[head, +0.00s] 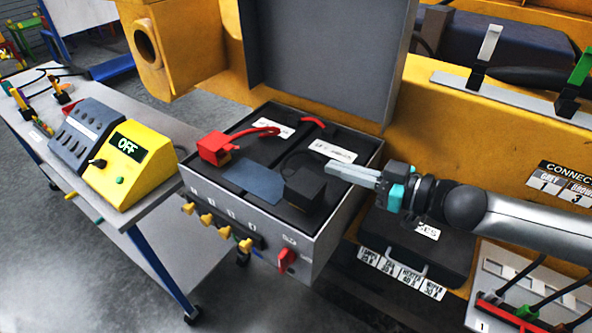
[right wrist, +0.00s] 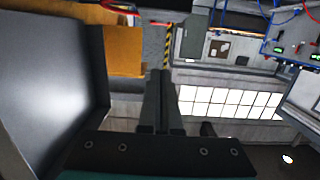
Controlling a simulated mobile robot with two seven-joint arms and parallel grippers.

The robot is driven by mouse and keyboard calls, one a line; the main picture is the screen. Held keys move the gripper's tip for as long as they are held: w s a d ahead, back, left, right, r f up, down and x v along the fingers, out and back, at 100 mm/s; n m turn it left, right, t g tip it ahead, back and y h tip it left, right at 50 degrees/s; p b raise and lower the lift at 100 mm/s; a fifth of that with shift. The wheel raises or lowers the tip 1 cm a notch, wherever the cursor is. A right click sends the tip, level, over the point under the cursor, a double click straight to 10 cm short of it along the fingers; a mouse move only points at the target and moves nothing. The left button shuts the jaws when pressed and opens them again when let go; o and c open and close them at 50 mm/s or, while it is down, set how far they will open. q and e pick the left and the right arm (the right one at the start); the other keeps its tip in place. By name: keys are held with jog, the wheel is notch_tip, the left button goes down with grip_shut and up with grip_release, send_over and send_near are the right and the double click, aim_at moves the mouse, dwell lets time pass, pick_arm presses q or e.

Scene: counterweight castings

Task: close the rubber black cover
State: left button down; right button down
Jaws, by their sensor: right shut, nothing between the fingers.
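The black rubber cover (head: 305,193) is a dark boxy cap at the front right corner of the battery in the grey open box (head: 255,212). A black cable loops behind it. I cannot tell whether it is fully seated. My right gripper (head: 332,170) reaches in from the right, its fingers shut and empty, just behind and to the right of the cover; contact is not clear. In the right wrist view the closed fingers (right wrist: 160,80) point away from the cover, which is not seen there. My left gripper is not in view.
A red cover (head: 215,148) sits at the battery's left. The box's raised grey lid (head: 325,55) stands behind. A bench with a yellow unit reading OFF (head: 130,165) is at left. A black case (head: 415,245) lies under my right arm.

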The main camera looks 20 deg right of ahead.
jog(key=w, duration=0.2)
send_over(297, 178)
jog(key=v, duration=0.3)
jog(key=shift+w+f, duration=0.2)
jog(key=shift+f, duration=0.35)
jog(key=shift+p+x, duration=0.3)
jog(key=shift+x, duration=0.65)
jog(key=f, duration=0.2)
jog(key=shift+w+a+f, duration=0.2)
jog(key=shift+a+f, duration=0.1)
jog(key=shift+f, duration=0.9)
